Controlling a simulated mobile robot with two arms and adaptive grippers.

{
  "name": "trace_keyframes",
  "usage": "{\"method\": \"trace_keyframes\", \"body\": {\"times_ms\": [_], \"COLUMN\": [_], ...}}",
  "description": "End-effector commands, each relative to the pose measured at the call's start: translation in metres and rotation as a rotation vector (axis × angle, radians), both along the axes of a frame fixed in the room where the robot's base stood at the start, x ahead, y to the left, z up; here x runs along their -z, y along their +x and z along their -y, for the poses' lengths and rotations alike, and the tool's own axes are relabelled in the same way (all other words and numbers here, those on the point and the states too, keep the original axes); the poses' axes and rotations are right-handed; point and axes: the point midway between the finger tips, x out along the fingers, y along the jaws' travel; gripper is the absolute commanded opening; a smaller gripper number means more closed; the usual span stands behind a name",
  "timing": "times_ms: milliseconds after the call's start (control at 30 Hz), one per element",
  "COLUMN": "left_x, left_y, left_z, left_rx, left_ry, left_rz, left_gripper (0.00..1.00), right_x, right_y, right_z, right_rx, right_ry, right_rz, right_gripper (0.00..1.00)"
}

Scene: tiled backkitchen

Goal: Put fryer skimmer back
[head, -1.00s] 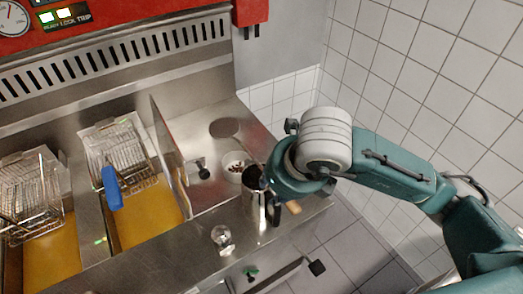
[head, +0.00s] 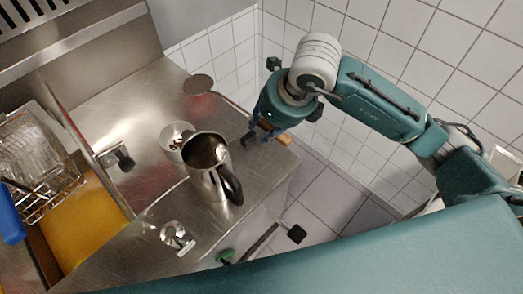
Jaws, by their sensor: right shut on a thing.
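The fryer skimmer shows as a round, flat, dark reddish head (head: 198,84) over the back right of the steel counter, with a thin handle running right and toward me. A wooden handle end (head: 285,139) sticks out beyond my right gripper (head: 262,133). My right gripper is shut on the skimmer handle at the counter's right edge; its fingers are partly hidden by its own body. I cannot tell whether the skimmer head touches the counter. My left gripper is out of view.
A steel jug (head: 208,172) stands on the counter (head: 125,98), just left of my right gripper. A white bowl (head: 172,138) with dark bits sits behind it. A small shiny glass-like object (head: 175,236) is nearer. Fryer baskets (head: 38,165) are left; a tiled wall is right.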

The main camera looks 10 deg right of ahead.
Motion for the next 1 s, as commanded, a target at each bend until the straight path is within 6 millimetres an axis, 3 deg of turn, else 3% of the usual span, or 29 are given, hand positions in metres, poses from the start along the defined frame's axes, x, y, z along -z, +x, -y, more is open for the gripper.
{"method": "trace_keyframes", "body": {"times_ms": [33, 100, 367, 600, 1000], "left_x": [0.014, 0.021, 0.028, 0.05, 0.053], "left_y": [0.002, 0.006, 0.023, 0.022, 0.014], "left_z": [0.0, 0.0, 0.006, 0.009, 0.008], "left_rx": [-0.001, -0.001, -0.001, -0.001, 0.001], "left_ry": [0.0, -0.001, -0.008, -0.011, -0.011], "left_rz": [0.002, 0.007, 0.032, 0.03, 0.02], "left_gripper": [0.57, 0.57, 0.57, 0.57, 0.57], "right_x": [0.02, 0.032, 0.051, 0.087, 0.091], "right_y": [0.0, 0.0, 0.0, 0.0, 0.0], "right_z": [0.0, 0.0, 0.0, 0.0, 0.0], "right_rx": [0.001, 0.001, 0.001, 0.001, 0.001], "right_ry": [0.001, 0.001, 0.001, 0.0, 0.001], "right_rz": [0.001, -0.001, 0.001, 0.0, 0.002], "right_gripper": [0.0, 0.0, 0.0, 0.0, 0.0]}}
